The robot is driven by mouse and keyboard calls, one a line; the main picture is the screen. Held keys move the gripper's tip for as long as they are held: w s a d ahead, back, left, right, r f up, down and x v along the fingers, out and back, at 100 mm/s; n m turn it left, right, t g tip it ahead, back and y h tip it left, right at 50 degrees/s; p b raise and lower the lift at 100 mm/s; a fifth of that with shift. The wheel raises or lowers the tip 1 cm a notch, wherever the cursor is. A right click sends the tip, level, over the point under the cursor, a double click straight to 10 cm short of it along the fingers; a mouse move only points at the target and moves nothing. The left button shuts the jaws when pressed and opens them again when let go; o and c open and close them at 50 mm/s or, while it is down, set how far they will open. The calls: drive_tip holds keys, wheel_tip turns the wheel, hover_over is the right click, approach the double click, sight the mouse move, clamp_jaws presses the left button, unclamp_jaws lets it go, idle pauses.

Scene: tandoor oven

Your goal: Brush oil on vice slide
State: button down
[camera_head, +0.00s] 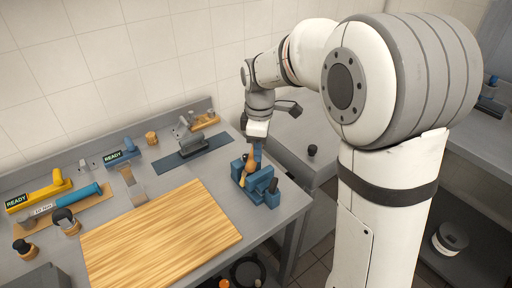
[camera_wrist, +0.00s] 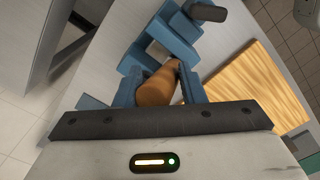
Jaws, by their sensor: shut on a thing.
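My gripper (camera_head: 256,158) has blue fingers and is shut on a brush with a tan wooden handle (camera_head: 248,165). The handle also shows between the fingers in the wrist view (camera_wrist: 158,88). The brush's bristles are hidden in both views. The blue vice (camera_head: 262,190) stands near the right edge of the bench, directly below my gripper. In the wrist view its blue body (camera_wrist: 165,38) and dark handle (camera_wrist: 207,12) lie just beyond the brush. I cannot tell whether the brush touches the vice slide.
A wooden board (camera_head: 160,235) lies left of the vice. A dark grey tool (camera_head: 190,140) rests on a blue mat behind. Bare bench shows between the board and mat.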

drive_tip(key=shift+s+a+r, duration=0.1)
drive_tip(key=shift+s+a, duration=0.4)
drive_tip(key=shift+a, duration=0.25)
drive_tip(key=shift+s+a, duration=0.35)
drive_tip(key=shift+a, duration=0.3)
drive_tip(key=shift+s+a, duration=0.3)
drive_tip(key=shift+a, duration=0.3)
drive_tip(key=shift+w+d, duration=0.35)
drive_tip(key=shift+d, duration=0.2)
drive_tip(key=shift+w+d, duration=0.35)
drive_tip(key=shift+d, duration=0.2)
drive_tip(key=shift+r+p, duration=0.55)
drive_tip(key=shift+r, duration=0.05)
drive_tip(key=shift+f, duration=0.1)
